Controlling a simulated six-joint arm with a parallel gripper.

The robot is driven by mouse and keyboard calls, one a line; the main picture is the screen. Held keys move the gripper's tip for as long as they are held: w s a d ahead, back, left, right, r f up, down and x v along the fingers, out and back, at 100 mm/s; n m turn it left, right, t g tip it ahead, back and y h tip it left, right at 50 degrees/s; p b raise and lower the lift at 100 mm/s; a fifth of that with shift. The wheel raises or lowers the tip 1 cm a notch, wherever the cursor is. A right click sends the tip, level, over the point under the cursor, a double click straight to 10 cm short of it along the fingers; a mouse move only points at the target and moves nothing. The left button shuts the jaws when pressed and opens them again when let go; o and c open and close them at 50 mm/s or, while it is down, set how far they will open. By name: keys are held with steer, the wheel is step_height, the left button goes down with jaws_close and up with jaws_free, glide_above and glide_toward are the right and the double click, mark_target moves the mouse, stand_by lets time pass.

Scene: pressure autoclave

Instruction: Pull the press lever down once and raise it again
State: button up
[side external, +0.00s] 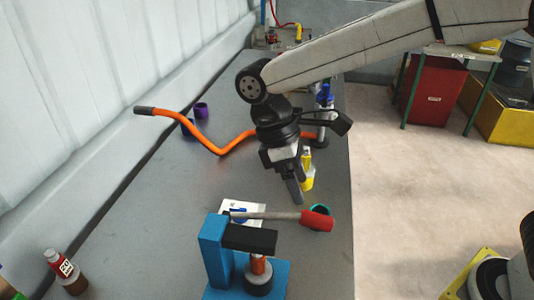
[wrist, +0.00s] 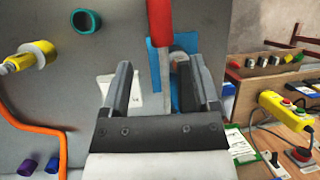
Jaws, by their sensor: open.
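The blue press (side external: 212,252) stands near the front of the grey bench, with a dark block on top and an orange and dark cylinder below it. Its lever has a grey rod (side external: 262,215) and a red handle (side external: 317,220), and lies about level, the handle pointing right. My gripper (side external: 296,194) points down a little above and behind the handle, apart from it. In the wrist view the red handle (wrist: 159,24) and rod (wrist: 165,75) appear between the two open fingers (wrist: 161,62). The blue press (wrist: 153,62) is partly hidden by the fingers.
A teal ring (wrist: 86,21) lies near the handle. A yellow object (side external: 307,178) stands close behind my gripper. A bent orange pipe (side external: 215,145), a purple cup (side external: 201,110) and a red-labelled bottle (side external: 62,266) are on the bench. The bench's left side is mostly clear.

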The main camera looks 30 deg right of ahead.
mark_target(309, 213)
steer(key=shift+x, duration=3.85)
jaws_close()
